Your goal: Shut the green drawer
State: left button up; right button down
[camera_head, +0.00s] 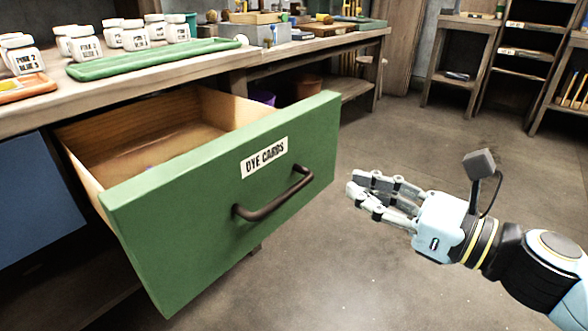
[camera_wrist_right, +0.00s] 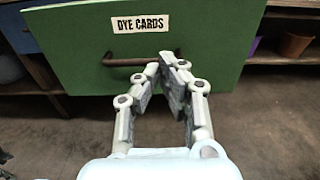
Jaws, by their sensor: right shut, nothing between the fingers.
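The green drawer (camera_head: 215,215) stands pulled out from under the workbench, with its wooden inside showing. Its front bears a "DYE CARDS" label (camera_head: 264,157) and a dark bar handle (camera_head: 275,196). My right gripper (camera_head: 352,194) is shut and empty, to the right of the drawer front, with its fingers pointing left toward it. In the right wrist view the green front (camera_wrist_right: 205,60) fills the upper part, and the fingertips (camera_wrist_right: 166,62) overlap the handle (camera_wrist_right: 138,60); touch cannot be told there. In the head view a gap shows between them. My left gripper is not in view.
On the workbench (camera_head: 215,65) stand several white labelled jars (camera_head: 84,44) and a green tray (camera_head: 150,60). A blue drawer front (camera_head: 38,198) is at the left. Purple and brown pots (camera_head: 307,87) sit under the bench. The floor (camera_head: 400,140) around my right gripper is clear.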

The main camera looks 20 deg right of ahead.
send_near(282, 156)
jog(key=x, duration=0.6)
jog(key=shift+a, duration=0.1)
jog(key=shift+w+a, duration=0.35)
jog(key=shift+w, duration=0.15)
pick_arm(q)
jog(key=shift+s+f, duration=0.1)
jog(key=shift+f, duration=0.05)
